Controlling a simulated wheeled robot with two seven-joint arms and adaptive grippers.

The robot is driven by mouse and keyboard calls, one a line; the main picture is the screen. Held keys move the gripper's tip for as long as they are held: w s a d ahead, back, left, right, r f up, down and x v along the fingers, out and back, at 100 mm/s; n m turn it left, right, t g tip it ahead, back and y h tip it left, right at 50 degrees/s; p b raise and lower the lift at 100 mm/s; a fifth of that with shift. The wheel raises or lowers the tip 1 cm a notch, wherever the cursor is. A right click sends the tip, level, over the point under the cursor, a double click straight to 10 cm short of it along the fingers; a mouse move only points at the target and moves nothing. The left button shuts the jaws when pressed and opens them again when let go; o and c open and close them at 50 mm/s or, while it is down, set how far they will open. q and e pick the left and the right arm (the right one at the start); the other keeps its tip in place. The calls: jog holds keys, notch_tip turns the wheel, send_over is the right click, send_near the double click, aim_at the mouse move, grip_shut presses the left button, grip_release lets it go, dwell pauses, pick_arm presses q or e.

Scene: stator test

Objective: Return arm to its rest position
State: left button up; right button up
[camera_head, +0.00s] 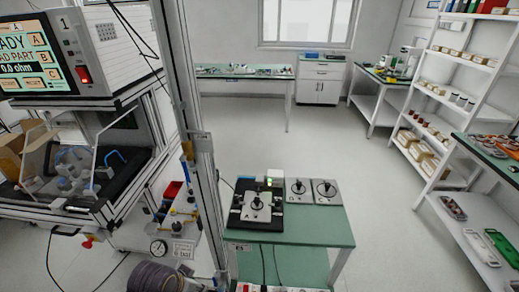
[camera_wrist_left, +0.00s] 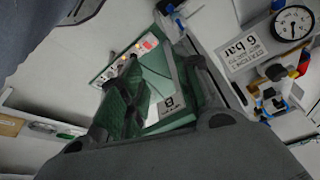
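My left gripper (camera_wrist_left: 158,85) shows in the left wrist view, its dark body across the bottom. Its two dark fingers stand apart with no object held between them. Behind the fingers is a green-and-white panel (camera_wrist_left: 160,108) with small lit lamps near its top. Neither of my grippers shows in the head view, and my right gripper is in neither view. How the left arm is bent cannot be seen.
The tester (camera_head: 105,50) with its screen stands at left above a clear-shielded fixture (camera_head: 65,165). A metal post (camera_head: 190,120) rises beside it. A green-topped table (camera_head: 320,228) holds control boxes. A pressure gauge (camera_wrist_left: 292,24) is at upper right in the wrist view. Shelves (camera_head: 455,90) stand right; the middle floor is clear.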

pick_arm(q)
jog(key=s+a+f+n+g+y, duration=0.1)
jog(key=s+a+f+n, duration=0.1)
jog(key=f, duration=1.4)
jog(key=s+a+f+n, duration=0.1)
jog(key=s+f, duration=0.2)
jog(key=f, duration=1.3)
jog(key=s+a+f, duration=0.2)
jog(key=s+f, duration=0.8)
jog(key=s, duration=0.1)
jog(key=s+a+f+g, duration=0.1)
jog(key=s+a+f, duration=0.1)
jog(key=s+f, duration=0.8)
jog(key=shift+s+a+f+g, duration=0.2)
jog(key=shift+s+f+g, duration=0.1)
jog(key=shift+s, duration=0.25)
